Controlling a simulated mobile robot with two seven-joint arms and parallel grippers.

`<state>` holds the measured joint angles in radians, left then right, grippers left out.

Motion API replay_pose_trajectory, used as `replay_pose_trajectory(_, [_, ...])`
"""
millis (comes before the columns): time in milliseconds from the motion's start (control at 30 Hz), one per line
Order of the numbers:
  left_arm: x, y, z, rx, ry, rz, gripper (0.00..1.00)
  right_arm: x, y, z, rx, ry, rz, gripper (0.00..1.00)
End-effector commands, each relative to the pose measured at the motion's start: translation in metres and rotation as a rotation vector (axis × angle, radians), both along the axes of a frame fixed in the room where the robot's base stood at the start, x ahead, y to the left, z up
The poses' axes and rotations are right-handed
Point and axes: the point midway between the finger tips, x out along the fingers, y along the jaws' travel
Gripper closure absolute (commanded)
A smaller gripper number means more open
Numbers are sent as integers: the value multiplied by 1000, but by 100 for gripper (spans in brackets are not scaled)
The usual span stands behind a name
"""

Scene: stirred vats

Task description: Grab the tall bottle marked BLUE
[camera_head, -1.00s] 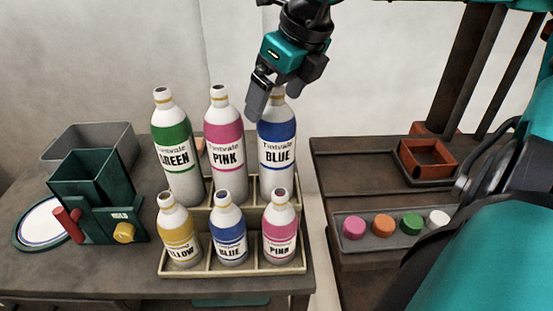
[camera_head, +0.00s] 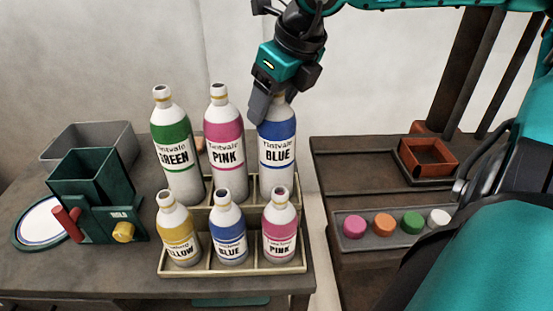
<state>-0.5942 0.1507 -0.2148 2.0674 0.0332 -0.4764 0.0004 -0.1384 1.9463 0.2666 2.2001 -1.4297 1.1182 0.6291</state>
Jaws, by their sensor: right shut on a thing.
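The tall bottle marked BLUE (camera_head: 277,150) stands upright at the back right of a divided crate (camera_head: 232,270). My right gripper (camera_head: 268,108) comes down from above and is shut on the bottle's neck, which its fingers mostly hide. The tall PINK bottle (camera_head: 225,140) and the tall GREEN bottle (camera_head: 176,145) stand to its left in the back row. A short bottle also marked BLUE (camera_head: 228,230) stands in the front row between a short yellow bottle (camera_head: 178,230) and a short PINK bottle (camera_head: 279,232). My left gripper is out of view.
A dark green device (camera_head: 95,200) with a hopper, a grey bin (camera_head: 120,138) and a round plate (camera_head: 38,225) are on the left of the table. At right, a tray (camera_head: 374,240) holds several coloured caps, with an orange-brown box (camera_head: 428,158) behind.

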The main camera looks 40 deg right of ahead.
Motion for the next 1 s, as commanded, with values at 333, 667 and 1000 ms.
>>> replay_pose_trajectory(333, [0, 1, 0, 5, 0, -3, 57, 0, 0, 0, 1, 0, 0, 90])
replay_pose_trajectory(667, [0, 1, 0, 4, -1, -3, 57, 0, 0, 1, 0, -4, 1, 100])
replay_pose_trajectory(1000, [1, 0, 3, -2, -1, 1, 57, 1, 0, 8, -1, -6, 1, 100])
